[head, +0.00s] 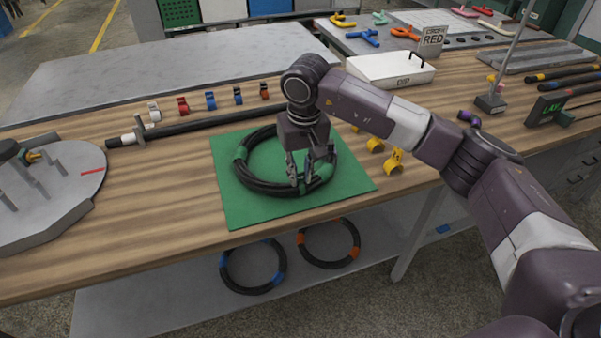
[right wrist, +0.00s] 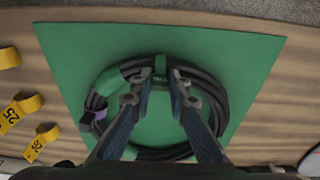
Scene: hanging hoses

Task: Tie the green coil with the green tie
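The coil (head: 262,187) is a black hose wound into a ring, with green bands, lying flat on a green mat (head: 240,208). I cannot tell a separate loose green tie from these bands. A purple band (right wrist: 98,113) shows at the coil's left there. My left gripper is out of view.
Yellow tags (head: 394,162) lie right of the mat; coloured clips (head: 210,100) and a long black hose (head: 200,124) lie behind it. A round grey plate (head: 75,195) with pegs is at left. Coils with blue (head: 225,273) and orange (head: 327,264) bands are below the tabletop.

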